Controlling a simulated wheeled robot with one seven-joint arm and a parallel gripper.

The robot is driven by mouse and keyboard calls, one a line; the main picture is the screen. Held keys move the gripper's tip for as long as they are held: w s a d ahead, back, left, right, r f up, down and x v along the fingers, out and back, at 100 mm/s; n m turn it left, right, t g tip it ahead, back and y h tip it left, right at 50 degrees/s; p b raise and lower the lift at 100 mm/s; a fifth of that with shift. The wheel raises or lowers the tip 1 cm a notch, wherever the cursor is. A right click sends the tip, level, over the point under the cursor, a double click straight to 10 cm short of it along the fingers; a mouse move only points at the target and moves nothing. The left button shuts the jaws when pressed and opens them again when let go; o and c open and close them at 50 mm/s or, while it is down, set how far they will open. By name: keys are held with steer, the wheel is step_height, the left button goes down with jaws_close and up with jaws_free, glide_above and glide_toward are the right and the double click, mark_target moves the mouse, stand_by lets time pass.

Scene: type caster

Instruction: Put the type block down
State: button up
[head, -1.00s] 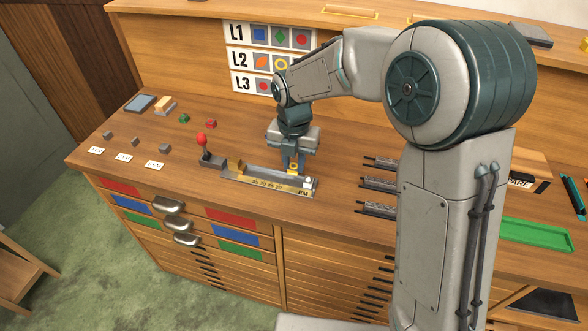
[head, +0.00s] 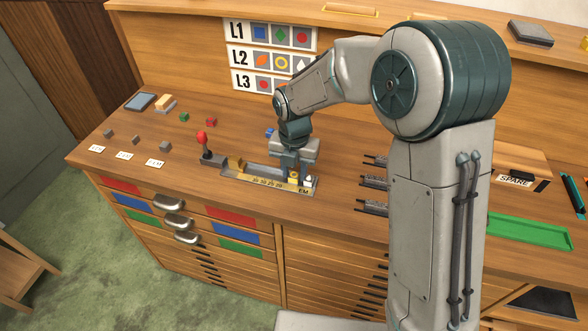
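My gripper (head: 292,173) points down over the right part of the metal composing stick (head: 245,184) on the desk. A small yellow type block (head: 293,179) shows between its fingertips, low at the stick's channel. The fingers appear shut on it. Whether the block touches the channel floor is too small to tell. A small pale piece (head: 308,181) sits at the stick's right end, beside the gripper.
A red-knobbed lever (head: 202,138) stands at the stick's left. A blue block (head: 270,132) lies behind it; green (head: 184,117) and red (head: 211,122) blocks lie farther left. Dark racks (head: 374,182) are to the right, with a green tray (head: 529,230) beyond. A chart (head: 270,58) shows L1, L2 and L3.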

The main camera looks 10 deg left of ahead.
mark_target(294, 174)
step_height(294, 174, up, 12)
steer(key=shift+r, duration=0.15)
steer(key=s+d+r+m+t, duration=0.1)
steer(key=s+d+m, duration=0.3)
steer(key=d+m, duration=0.35)
steer(key=s+d+r+m+t, duration=0.1)
steer(key=s+d+r+m, duration=0.15)
steer(key=d+m, duration=0.45)
steer(key=s+d+f+m, duration=0.1)
steer(key=s+d+m, duration=0.3)
steer(key=m, duration=0.6)
steer(key=s+d+f+m+t, duration=0.1)
steer(key=s+d+m, duration=0.3)
steer(key=s+m, duration=0.4)
steer(key=shift+s+d+f+m, duration=0.15)
steer(key=shift+d+f+m, duration=0.15)
steer(key=shift+f+m, duration=0.5)
